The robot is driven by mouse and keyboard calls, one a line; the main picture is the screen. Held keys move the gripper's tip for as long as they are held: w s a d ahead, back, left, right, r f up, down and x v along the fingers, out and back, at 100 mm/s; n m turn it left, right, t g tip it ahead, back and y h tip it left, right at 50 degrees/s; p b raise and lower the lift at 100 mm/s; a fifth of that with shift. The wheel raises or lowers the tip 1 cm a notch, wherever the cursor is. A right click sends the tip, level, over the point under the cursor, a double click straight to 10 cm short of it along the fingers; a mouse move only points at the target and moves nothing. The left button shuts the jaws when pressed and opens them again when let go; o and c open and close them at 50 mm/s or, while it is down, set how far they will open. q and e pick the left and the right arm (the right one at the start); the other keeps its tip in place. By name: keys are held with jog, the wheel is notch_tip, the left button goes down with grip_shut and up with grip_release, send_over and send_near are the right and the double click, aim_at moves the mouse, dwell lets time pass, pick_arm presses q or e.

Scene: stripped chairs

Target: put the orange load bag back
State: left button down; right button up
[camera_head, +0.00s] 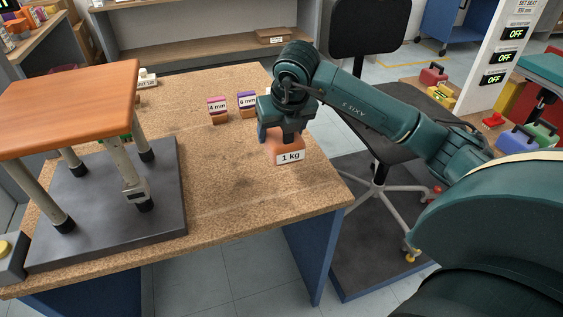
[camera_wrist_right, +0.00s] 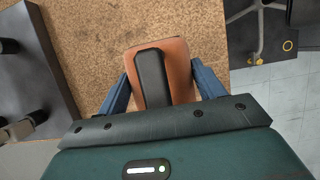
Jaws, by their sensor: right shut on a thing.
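The orange load bag (camera_head: 283,147) has a white "1 kg" label and is at the right part of the cork-topped table (camera_head: 220,210). My right gripper (camera_head: 282,128) comes down on it from above and is shut on it. In the right wrist view the orange load bag (camera_wrist_right: 177,62) with its dark strap sits between the blue fingers of my right gripper (camera_wrist_right: 163,90). I cannot tell whether the bag touches the table. My left gripper is not in view.
A stool with an orange seat (camera_head: 75,105) stands on a dark plate (camera_head: 110,210) at the table's left. Small "4 mm" (camera_head: 217,110) and "6 mm" (camera_head: 247,103) blocks stand left of my gripper. A black chair (camera_head: 375,130) stands right of the table. The table's front middle is clear.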

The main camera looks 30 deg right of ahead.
notch_tip(320, 180, down, 6)
jog(key=shift+f+b, duration=0.25)
jog(key=shift+b, duration=0.2)
jog(key=o, duration=1.8)
jog(key=shift+f, duration=0.15)
jog(key=shift+c, duration=0.2)
